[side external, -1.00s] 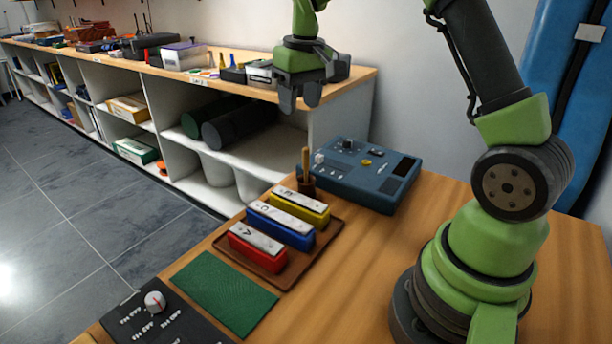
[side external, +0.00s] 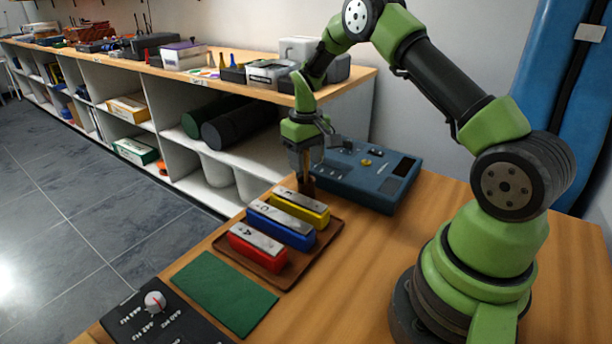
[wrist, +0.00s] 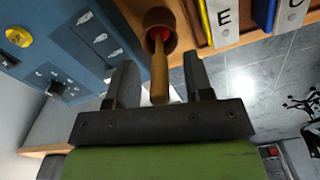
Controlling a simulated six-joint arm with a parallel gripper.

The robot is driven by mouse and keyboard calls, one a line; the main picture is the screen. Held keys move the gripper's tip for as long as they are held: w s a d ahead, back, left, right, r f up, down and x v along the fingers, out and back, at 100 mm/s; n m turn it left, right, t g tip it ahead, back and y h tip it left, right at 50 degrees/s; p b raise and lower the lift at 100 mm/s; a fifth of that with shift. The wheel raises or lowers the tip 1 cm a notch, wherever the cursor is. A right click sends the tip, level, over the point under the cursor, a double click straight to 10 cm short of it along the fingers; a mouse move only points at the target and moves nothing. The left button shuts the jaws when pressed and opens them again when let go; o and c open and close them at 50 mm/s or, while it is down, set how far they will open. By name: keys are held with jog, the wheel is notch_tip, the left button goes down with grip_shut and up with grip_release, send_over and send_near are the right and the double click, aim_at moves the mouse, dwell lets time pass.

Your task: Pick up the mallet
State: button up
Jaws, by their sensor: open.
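The mallet (side external: 308,170) stands upright with its wooden handle pointing up, its lower end in a small brown cup (side external: 307,188) at the back end of the chime tray. In the wrist view the mallet's handle (wrist: 159,80) lies between the two fingers of my gripper (wrist: 160,62), with a gap on each side. A bit of red shows at its lower end inside the brown cup (wrist: 152,22). In the side view my gripper (side external: 306,165) points down over the mallet, open and holding nothing.
A brown tray (side external: 331,236) holds yellow, blue and red chime bars close in front of the cup. A blue instrument box (side external: 375,185) with knobs stands right beside my gripper. A green mat (side external: 220,292) and a black panel (side external: 140,325) lie nearer the front. The table's right part is clear.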

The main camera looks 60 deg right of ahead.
jog(key=shift+f, duration=0.45)
jog(key=shift+c, duration=0.2)
grip_shut()
jog(key=shift+r, duration=0.1)
notch_tip(320, 180, up, 10)
jog(key=shift+f, duration=0.1)
